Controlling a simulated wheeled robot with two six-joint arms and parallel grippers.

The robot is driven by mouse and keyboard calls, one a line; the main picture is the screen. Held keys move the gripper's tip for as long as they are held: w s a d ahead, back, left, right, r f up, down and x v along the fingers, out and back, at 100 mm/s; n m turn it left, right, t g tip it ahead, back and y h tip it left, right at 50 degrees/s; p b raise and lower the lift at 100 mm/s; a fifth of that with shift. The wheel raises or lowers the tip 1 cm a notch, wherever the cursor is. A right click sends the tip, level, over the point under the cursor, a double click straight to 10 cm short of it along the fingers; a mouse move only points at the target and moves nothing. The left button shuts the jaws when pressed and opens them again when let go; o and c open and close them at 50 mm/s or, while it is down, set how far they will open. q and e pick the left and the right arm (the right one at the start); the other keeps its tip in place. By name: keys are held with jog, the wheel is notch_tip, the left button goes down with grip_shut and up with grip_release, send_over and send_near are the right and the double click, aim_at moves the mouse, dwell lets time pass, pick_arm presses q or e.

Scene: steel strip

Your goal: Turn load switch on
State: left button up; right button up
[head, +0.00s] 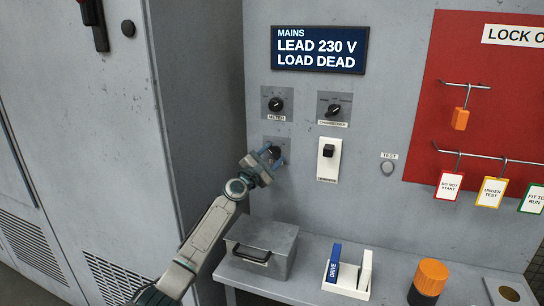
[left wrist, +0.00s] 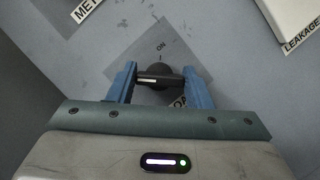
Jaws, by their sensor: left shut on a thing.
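The load switch is a black knob on a grey square plate (head: 281,143), below the meter knob on the panel. In the left wrist view its knob (left wrist: 158,77) sits between the two blue fingers of my left gripper (left wrist: 160,85). The left gripper (head: 268,158) is shut on this knob and hides part of it in the head view. In the left wrist view the knob's white line points left, and an ON mark (left wrist: 161,46) shows above the knob. The plate's name label (left wrist: 178,102) is partly hidden by a finger. My right gripper is not in view.
The meter knob (head: 276,104), another rotary knob (head: 335,109) and the leakage switch (head: 328,160) are close by. The sign (head: 319,49) reads MAINS LEAD 230 V LOAD DEAD. A grey lidded box (head: 257,255) and an orange-topped cylinder (head: 429,280) stand on the shelf below.

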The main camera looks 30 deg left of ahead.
pick_arm(q)
jog(key=shift+m, duration=0.3)
jog(key=m, duration=0.2)
jog(key=m+g+h, duration=0.1)
jog(key=m, duration=0.1)
jog(key=shift+r+g, duration=0.1)
jog(key=shift+g, duration=0.2)
jog(key=m+g, duration=0.1)
jog(key=m, duration=0.1)
jog(key=m+p, duration=0.1)
jog(key=m, duration=0.2)
jog(key=shift+r+g+h+p, duration=0.1)
jog(key=shift+g+h+p, duration=0.2)
jog(key=shift+g, duration=0.1)
jog(key=m+g+p, duration=0.1)
jog(key=m+p, duration=0.1)
jog(key=m, duration=0.1)
jog(key=shift+m+g+y, duration=0.3)
jog(key=shift+m+y, duration=0.1)
jog(key=m+g+y+p, duration=0.1)
jog(key=m, duration=0.1)
jog(key=shift+m, duration=0.4)
jog(key=shift+m+p, duration=0.3)
jog(key=shift+p, duration=0.15)
jog(key=o, duration=1)
